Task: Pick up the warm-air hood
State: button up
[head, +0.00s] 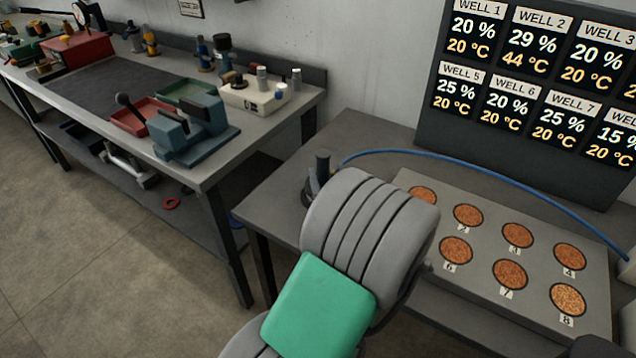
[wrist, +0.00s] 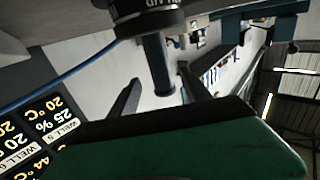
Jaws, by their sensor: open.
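The warm-air hood (head: 312,190) is a dark round piece with an upright post handle. It stands on the grey table left of the well plate, partly hidden by my arm in the head view. In the wrist view the hood (wrist: 145,22) is at the top, its lettered rim partly cut off, and its dark handle (wrist: 158,65) points toward my gripper. My gripper (wrist: 158,78) is open, its two dark fingers on either side of the handle in the picture. I cannot tell how deep the handle sits between them. My gripper is hidden in the head view.
A blue hose (head: 480,166) runs behind the grey plate (head: 480,190) of numbered wells with brown grains. A display board (head: 530,95) stands behind it; WELL 2 reads 44 °C, others 20 °C. A cluttered workbench (head: 225,165) with a vise (head: 190,130) is at left.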

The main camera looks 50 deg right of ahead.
jog(key=p+x, duration=0.2)
jog(key=x, duration=0.5)
jog(key=shift+w+f+p, duration=0.1)
jog(key=shift+w+p, duration=0.15)
jog(key=shift+p, duration=0.15)
grip_shut()
dwell(0.9)
